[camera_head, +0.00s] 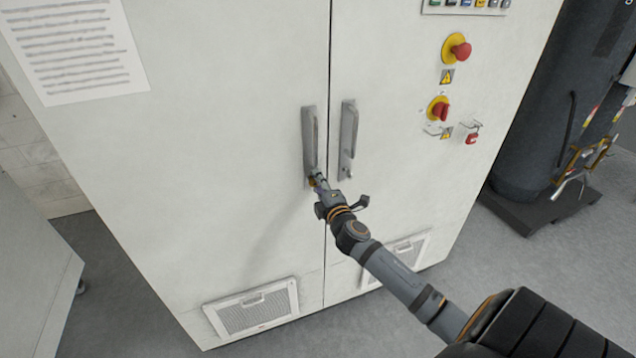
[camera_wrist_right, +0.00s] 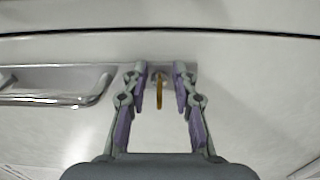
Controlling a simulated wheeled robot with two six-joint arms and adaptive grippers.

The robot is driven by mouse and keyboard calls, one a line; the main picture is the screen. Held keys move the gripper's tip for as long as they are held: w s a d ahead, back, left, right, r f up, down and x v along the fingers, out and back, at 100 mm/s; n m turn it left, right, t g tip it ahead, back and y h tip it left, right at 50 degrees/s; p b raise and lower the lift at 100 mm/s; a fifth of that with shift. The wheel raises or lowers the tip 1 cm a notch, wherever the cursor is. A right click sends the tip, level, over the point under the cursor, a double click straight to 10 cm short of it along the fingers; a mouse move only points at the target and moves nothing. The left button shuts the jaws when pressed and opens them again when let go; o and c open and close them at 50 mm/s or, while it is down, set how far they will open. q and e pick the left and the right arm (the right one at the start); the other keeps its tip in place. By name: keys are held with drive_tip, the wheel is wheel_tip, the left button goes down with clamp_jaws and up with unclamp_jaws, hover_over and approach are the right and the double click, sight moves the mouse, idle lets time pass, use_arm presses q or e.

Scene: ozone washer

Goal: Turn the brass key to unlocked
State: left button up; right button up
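The brass key (camera_wrist_right: 159,91) sits in the lock at the lower end of the left door handle plate (camera_head: 309,135). In the right wrist view its bow shows edge-on as a thin upright strip. My right gripper (camera_wrist_right: 160,82) is open, with one finger on each side of the key and a visible gap on both sides. In the head view the right gripper (camera_head: 319,180) is at the foot of the left handle and largely hides the key. My left gripper is in neither view.
The right door has its own handle (camera_head: 348,140), close to the right of my gripper. A red emergency button (camera_head: 460,50) and a red rotary switch (camera_head: 440,110) are further right. Vent grilles (camera_head: 252,310) are low on the doors. A dark tank (camera_head: 550,100) stands at the right.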

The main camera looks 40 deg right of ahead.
drive_tip(key=shift+s+a, duration=0.1)
drive_tip(key=shift+s, duration=0.3)
drive_tip(key=v, duration=1.1)
drive_tip(key=shift+s, duration=0.1)
drive_tip(key=shift+f, duration=0.1)
drive_tip(key=s+d+f+m+g+h, duration=0.15)
drive_tip(key=d+f, duration=0.25)
drive_tip(key=f, duration=0.5)
drive_tip(key=s+d+f+m+g, duration=0.1)
drive_tip(key=d+f+m+g, duration=0.15)
drive_tip(key=d+f, duration=0.45)
drive_tip(key=s+f+m+g, duration=0.25)
drive_tip(key=s+f, duration=0.25)
drive_tip(key=f, duration=0.6)
drive_tip(key=s+f+m+g, duration=0.2)
drive_tip(key=s+f+g, duration=0.25)
drive_tip(key=f, duration=0.55)
drive_tip(key=s+a+f+m+g+y, duration=0.2)
drive_tip(key=s+a+f+m, duration=0.1)
drive_tip(key=s+a+f, duration=0.6)
drive_tip(key=s+a+f+m+g+y, duration=0.3)
drive_tip(key=s+a+f, duration=0.6)
drive_tip(key=s, duration=0.8)
wheel_tip(320, 180, down, 3)
drive_tip(key=shift+a+f, duration=0.2)
drive_tip(key=shift+a, duration=0.05)
